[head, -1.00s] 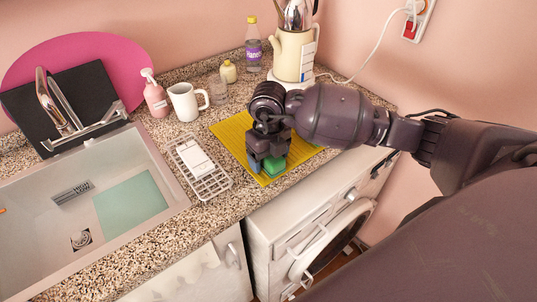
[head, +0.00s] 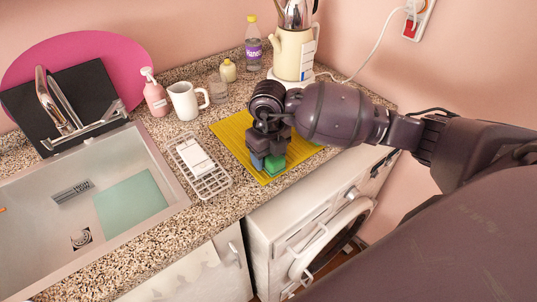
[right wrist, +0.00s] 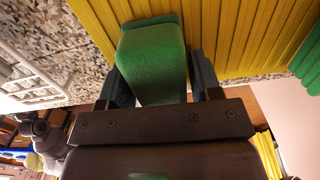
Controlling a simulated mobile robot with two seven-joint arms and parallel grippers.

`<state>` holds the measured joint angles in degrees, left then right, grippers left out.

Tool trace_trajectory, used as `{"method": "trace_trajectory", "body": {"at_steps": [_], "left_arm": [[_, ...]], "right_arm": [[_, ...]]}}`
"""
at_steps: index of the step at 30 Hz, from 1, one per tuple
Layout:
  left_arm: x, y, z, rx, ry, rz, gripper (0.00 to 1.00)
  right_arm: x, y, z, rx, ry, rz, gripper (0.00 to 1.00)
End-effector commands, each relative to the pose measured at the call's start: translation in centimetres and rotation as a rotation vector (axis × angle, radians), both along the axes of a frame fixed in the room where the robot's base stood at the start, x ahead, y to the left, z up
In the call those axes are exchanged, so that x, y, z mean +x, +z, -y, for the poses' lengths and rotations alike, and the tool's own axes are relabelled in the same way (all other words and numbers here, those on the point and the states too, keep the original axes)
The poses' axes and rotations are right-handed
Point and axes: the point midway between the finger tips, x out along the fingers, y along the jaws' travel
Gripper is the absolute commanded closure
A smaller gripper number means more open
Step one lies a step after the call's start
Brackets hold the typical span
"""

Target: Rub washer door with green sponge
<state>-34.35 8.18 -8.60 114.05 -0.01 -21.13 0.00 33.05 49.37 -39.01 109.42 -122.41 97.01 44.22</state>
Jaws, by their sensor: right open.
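The green sponge (head: 275,164) is at the front of the yellow ribbed mat (head: 232,133) on the counter. My right gripper (head: 268,160) is over it, pointing down. In the right wrist view the sponge (right wrist: 153,60) lies between the two dark fingers of my right gripper (right wrist: 155,78), which are open on either side of it. I cannot tell whether a finger touches it. The washer door (head: 330,245) is a white ring with dark glass, below the counter to the right, and it looks shut. My left gripper is not in view.
A white wire rack (head: 212,184) sits left of the mat, beside the sink (head: 40,225). A mug (head: 186,101), soap bottle (head: 155,95) and kettle (head: 293,52) stand behind. Another green item (right wrist: 308,65) shows at the wrist view's right edge. The front counter is clear.

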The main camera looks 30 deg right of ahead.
Motion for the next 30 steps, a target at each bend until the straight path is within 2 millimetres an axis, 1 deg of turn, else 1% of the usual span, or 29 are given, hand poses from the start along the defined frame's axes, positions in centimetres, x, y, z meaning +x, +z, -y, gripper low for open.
{"method": "trace_trajectory", "body": {"at_steps": [15,24,25,26,30], "left_arm": [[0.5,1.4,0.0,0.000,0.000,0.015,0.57],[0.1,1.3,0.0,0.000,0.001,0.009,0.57],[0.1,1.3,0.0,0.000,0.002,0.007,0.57],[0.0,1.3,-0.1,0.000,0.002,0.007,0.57],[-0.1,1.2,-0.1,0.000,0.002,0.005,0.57]], "right_arm": [[0.0,1.6,0.0,0.000,0.000,0.001,0.42],[0.0,1.7,0.0,0.000,0.000,0.000,0.42],[0.0,1.6,0.0,0.000,0.000,0.000,0.43],[0.0,1.6,0.0,0.000,0.000,0.000,0.48],[0.0,1.7,0.0,0.000,0.000,0.000,0.69]]}}
